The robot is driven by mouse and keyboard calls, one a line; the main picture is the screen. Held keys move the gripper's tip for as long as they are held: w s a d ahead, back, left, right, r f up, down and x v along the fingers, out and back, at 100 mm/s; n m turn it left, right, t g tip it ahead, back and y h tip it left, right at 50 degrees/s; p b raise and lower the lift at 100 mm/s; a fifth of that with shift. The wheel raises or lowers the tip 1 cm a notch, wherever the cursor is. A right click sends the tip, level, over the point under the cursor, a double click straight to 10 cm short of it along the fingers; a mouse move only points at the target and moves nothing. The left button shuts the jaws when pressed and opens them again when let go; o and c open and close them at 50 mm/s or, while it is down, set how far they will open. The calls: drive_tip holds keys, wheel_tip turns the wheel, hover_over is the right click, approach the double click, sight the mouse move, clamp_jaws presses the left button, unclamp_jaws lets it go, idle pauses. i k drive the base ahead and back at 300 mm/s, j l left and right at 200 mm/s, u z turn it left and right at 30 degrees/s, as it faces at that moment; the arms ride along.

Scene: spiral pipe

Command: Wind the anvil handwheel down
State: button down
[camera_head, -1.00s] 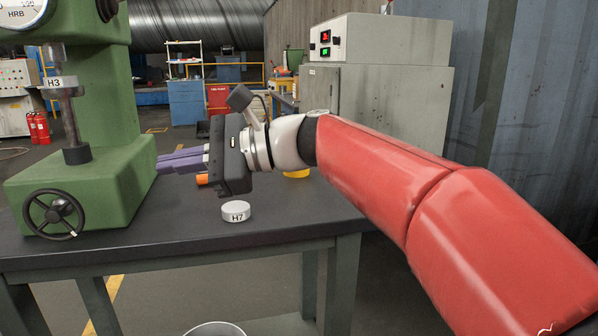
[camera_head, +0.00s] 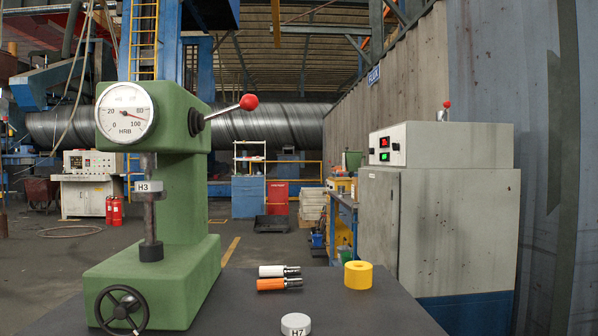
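The green hardness tester (camera_head: 182,200) stands on the dark bench at the left. Its black spoked anvil handwheel (camera_head: 121,309) is on the front of the base, low in the picture. A grey block labelled H3 (camera_head: 149,187) sits on top of the dark anvil post (camera_head: 151,222), just below the upper stem (camera_head: 148,164); I cannot tell whether the stem touches it. The round dial (camera_head: 125,112) reads HRB. A lever with a red knob (camera_head: 248,102) points up and right. My gripper is not in view.
A grey cabinet (camera_head: 440,220) stands behind at right.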

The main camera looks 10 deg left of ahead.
sight(121, 311)
drive_tip(key=u, duration=1.2)
